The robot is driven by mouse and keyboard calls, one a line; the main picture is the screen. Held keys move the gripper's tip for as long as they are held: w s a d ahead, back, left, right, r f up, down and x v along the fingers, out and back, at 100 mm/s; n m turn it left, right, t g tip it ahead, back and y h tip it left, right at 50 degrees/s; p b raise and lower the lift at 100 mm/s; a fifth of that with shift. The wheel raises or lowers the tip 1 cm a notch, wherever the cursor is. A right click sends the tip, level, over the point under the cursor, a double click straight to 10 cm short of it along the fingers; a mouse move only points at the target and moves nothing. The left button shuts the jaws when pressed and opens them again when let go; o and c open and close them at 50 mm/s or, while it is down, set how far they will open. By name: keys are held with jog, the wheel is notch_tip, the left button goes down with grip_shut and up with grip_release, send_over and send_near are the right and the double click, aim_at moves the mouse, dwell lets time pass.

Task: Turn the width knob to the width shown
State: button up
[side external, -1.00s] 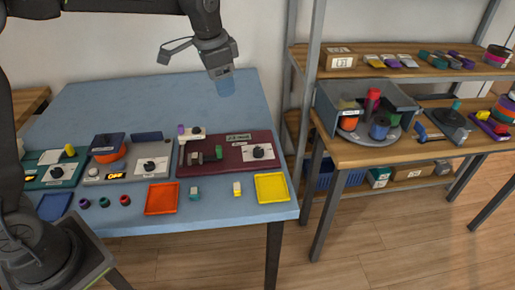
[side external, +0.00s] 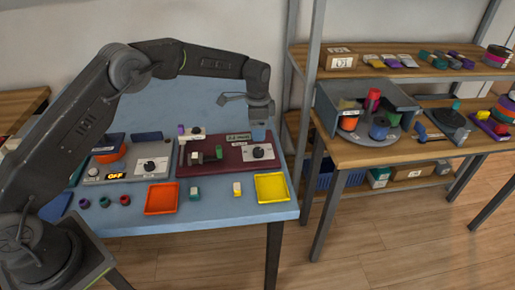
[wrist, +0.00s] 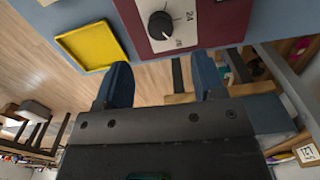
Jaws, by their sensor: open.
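The width knob is a round black dial on a white plate at the right of a maroon panel (side external: 217,167). The knob (side external: 258,152) also shows at the top of the wrist view (wrist: 161,25), with a white pointer mark; "24" is printed on the plate beside it. A small label (side external: 238,137) stands at the panel's back edge, too small to read surely. My gripper (side external: 258,134) is above and slightly behind the knob in the side view. In the wrist view my blue fingers (wrist: 162,75) are apart with nothing between them, and the knob lies beyond their tips.
A yellow tray (side external: 271,187) lies in front of the panel, with an orange tray (side external: 162,198) further left. A grey panel (side external: 125,171) with its own knob stands left of the maroon one. Shelves with spools (side external: 379,127) are at the right.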

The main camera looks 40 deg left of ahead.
aim_at(258, 150)
notch_tip(258, 150, down, 8)
jog(key=shift+f, duration=0.2)
jog(key=c, duration=0.9)
jog(key=n, duration=0.5)
jog(key=shift+n, duration=0.3)
jog(key=n, duration=0.6)
jog(key=shift+d, duration=0.1)
dwell(0.4)
